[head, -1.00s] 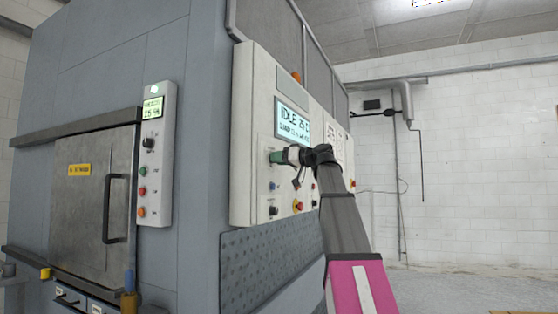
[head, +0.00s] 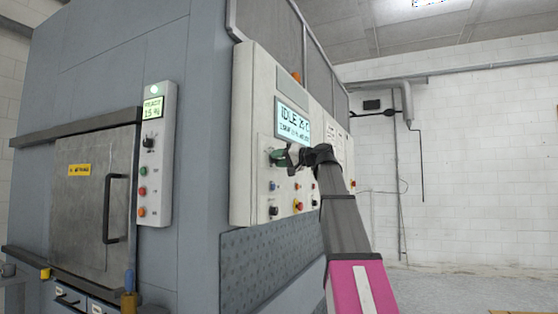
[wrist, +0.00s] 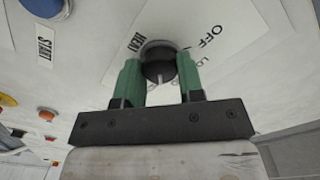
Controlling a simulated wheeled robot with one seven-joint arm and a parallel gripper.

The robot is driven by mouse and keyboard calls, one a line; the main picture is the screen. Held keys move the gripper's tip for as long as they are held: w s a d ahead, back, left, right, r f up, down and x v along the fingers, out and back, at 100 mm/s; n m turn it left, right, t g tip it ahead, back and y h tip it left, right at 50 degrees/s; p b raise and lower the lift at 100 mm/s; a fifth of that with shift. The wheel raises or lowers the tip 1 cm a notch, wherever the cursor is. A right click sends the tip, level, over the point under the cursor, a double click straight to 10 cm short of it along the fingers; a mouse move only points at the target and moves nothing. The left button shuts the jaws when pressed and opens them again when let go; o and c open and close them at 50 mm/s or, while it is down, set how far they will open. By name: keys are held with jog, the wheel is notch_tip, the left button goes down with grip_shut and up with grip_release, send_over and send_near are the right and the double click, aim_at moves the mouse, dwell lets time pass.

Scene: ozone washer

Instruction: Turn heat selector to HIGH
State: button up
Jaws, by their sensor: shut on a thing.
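The heat selector is a round black knob (wrist: 158,66) with a pale pointer line, on a white label plate (wrist: 225,45). In the wrist view the pointer line faces down, toward my gripper's body. My gripper (wrist: 157,72) is shut on the knob, one green finger on each side. In the head view my gripper (head: 287,157) is at the control panel (head: 248,120), below its screen, and hides the knob.
The panel's screen (head: 293,121) reads IDLE and a temperature. Buttons and a red knob (head: 298,206) sit below my gripper. A blue button (wrist: 42,6) marked START is at upper left in the wrist view. A closed door (head: 85,200) with a handle is at left.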

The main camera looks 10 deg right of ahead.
jog(key=shift+m, duration=0.7)
jog(key=o, duration=0.9)
jog(key=shift+d, duration=0.1)
jog(key=v, duration=1)
jog(key=shift+s+d, duration=0.25)
